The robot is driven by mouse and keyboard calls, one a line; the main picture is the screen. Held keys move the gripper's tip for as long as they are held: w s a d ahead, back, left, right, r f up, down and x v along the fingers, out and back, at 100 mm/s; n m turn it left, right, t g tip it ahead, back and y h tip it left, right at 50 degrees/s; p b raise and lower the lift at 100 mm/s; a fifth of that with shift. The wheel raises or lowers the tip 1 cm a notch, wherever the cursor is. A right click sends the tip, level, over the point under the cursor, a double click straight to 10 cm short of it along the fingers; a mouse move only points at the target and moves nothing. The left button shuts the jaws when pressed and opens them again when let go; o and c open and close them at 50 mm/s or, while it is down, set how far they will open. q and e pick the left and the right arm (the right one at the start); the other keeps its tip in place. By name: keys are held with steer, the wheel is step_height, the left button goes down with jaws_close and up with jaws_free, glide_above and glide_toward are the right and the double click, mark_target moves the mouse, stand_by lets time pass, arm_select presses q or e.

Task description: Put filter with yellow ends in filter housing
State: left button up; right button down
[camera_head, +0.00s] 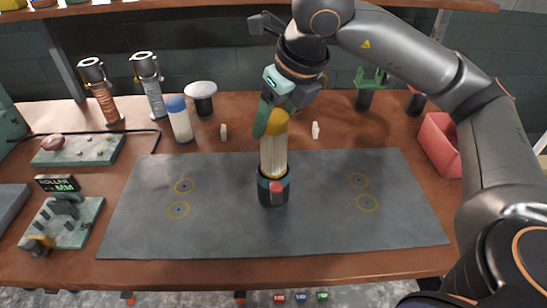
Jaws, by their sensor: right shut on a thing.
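The filter (273,155) is a pale ribbed cylinder with a yellow upper end. It stands nearly upright at the middle of the grey mat. Its lower end is hidden behind the rim of the dark filter housing (268,193), a short cup with a teal band and a red block on its front. The filter appears to sit in the housing's mouth; how deep it goes I cannot tell. My right gripper (277,115) reaches down from above and is shut on the filter's yellow upper end. My left gripper is not in view.
The grey mat (330,220) is clear on both sides of the housing, apart from yellow ring marks. A white bottle with a blue cap (179,120) and a white-topped dark knob (203,98) stand behind it. A red bin (440,143) is at right, fixtures (62,222) at left.

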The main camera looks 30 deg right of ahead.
mark_target(274, 155)
step_height(274, 155, down, 9)
steer(key=shift+r, duration=0.2)
steer(key=shift+b, duration=0.3)
steer(key=shift+f, duration=0.25)
steer(key=shift+c, duration=0.5)
jaws_free()
steer(key=shift+r, duration=0.45)
steer(key=v, duration=1.1)
steer(key=shift+s+r+p, duration=0.25)
steer(key=shift+p, duration=0.1)
